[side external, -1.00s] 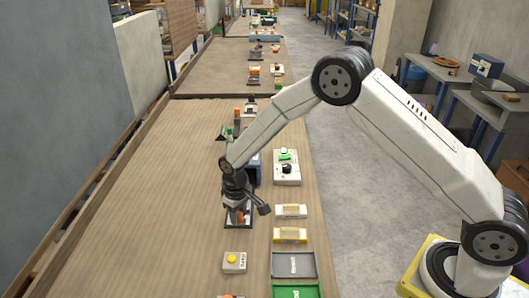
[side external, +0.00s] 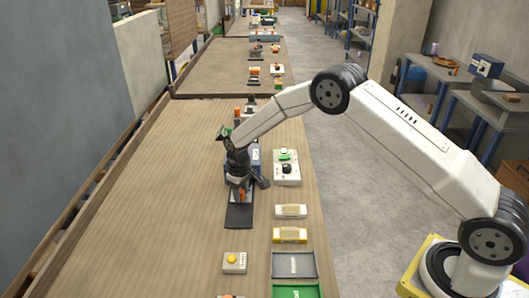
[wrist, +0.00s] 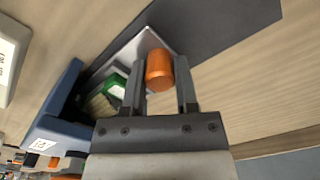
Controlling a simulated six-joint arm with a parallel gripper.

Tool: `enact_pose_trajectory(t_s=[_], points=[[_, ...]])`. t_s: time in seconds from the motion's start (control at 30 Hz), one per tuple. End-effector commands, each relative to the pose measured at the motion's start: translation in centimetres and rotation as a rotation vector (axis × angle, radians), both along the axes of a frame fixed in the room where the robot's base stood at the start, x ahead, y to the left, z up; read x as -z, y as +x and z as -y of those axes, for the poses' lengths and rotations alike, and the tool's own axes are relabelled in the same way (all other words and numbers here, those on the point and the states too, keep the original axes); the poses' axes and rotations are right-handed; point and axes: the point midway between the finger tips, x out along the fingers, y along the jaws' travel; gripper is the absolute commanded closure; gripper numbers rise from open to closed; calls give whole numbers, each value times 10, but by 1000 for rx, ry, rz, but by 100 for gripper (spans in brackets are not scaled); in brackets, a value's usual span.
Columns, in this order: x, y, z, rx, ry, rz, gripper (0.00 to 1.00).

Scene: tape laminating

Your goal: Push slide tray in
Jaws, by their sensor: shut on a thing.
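My gripper (side external: 240,194) is shut on the orange knob (wrist: 158,72) of the slide tray. In the wrist view, my gripper (wrist: 161,85) has one finger on each side of the knob. The slide tray (wrist: 147,38) is pale grey and holds a green and white piece (wrist: 116,86). It sits on a long dark base plate (wrist: 215,25), next to the blue housing (wrist: 58,110). In the side view, the near part of the base plate (side external: 240,216) is bare. My wrist hides most of the tray and housing there.
A white control box (side external: 286,170) with a green button and black knob stands to the right. A yellow-button box (side external: 234,262) stands in front. The table left of the plate is clear.

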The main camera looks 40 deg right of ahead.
Motion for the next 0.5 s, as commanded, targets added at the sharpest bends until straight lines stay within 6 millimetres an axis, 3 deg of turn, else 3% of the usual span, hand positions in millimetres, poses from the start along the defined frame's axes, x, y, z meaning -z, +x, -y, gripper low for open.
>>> enact_pose_trajectory(t_s=[0.03,0.07,0.1,0.5], points=[[-1,1,0,0,0,5,100],[-1,1,0,0,0,5,60],[-1,1,0,0,0,5,48],[-3,0,0,0,0,3,48]])
